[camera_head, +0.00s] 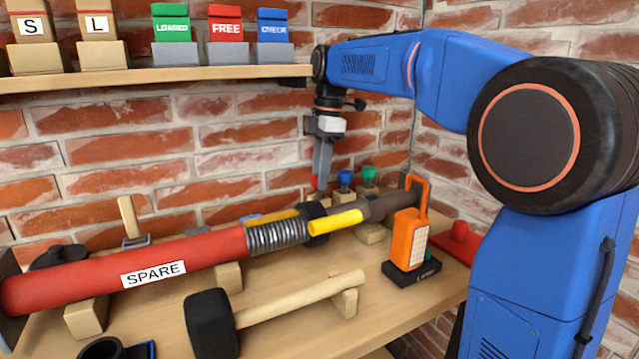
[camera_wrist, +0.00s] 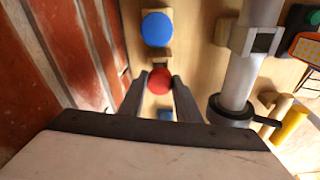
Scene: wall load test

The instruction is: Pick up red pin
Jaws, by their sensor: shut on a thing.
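The red pin (camera_wrist: 160,80) shows its round red top between the two fingers of my gripper (camera_wrist: 160,88) in the wrist view. The fingers are shut on it, one on each side. In the head view my gripper (camera_head: 319,180) points down near the brick wall, behind the long red tube. A small patch of the red pin (camera_head: 314,181) shows at its fingertips. The pin's lower part is hidden, so I cannot tell whether it still touches its block.
A blue pin (camera_head: 344,177) and a green pin (camera_head: 369,172) stand in blocks just right of my gripper. The red SPARE tube (camera_head: 205,255), a mallet (camera_head: 211,325) and an orange lamp (camera_head: 408,240) occupy the bench in front. A shelf (camera_head: 150,77) hangs at the upper left.

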